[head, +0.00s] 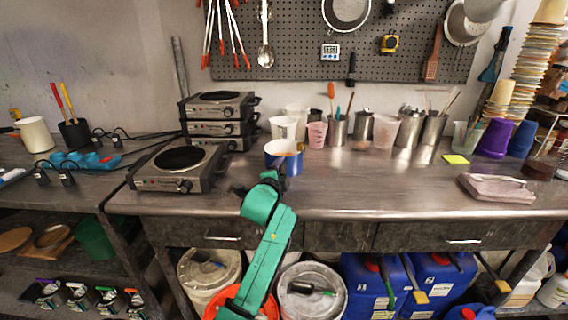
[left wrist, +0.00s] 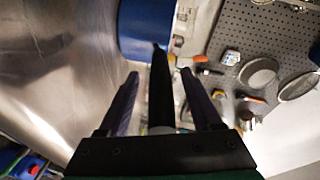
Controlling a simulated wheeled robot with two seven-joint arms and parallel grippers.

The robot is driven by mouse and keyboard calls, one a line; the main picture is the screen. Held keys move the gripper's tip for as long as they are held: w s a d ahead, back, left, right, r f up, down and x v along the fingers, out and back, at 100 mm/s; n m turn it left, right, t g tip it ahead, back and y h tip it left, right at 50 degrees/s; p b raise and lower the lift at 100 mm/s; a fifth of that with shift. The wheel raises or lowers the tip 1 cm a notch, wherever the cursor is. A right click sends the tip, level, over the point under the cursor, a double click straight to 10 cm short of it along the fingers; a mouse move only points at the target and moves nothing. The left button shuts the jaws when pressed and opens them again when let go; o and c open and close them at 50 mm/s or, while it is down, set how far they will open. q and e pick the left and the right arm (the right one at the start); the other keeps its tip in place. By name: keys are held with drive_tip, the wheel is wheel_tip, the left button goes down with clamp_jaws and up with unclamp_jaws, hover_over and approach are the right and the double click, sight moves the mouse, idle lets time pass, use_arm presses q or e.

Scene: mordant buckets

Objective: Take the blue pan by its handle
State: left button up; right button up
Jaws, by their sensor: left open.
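The blue pan (head: 271,160) stands near the front middle of the metal worktop, with a pale inside and a blue outer wall. In the left wrist view the pan (left wrist: 138,32) is at the top, and its dark handle (left wrist: 160,95) points toward my palm. My left gripper (left wrist: 160,74) is open, with one finger on each side of the handle and a gap showing on both sides. In the head view my left gripper (head: 272,180) is just in front of the pan and partly hides it and its handle. My right gripper is not in view.
Stacked hot plates (head: 220,118) and a single hot plate (head: 180,165) are left of the pan. A pink beaker (head: 317,135) and metal cups stand behind it. A purple bucket (head: 495,138) is at the right.

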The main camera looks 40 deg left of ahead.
use_arm(q)
drive_tip(key=shift+w, duration=0.1)
drive_tip(key=c, duration=0.3)
clamp_jaws()
drive_tip(key=shift+a+r, duration=0.1)
drive_tip(key=shift+r, duration=0.05)
drive_tip(key=shift+r, duration=0.1)
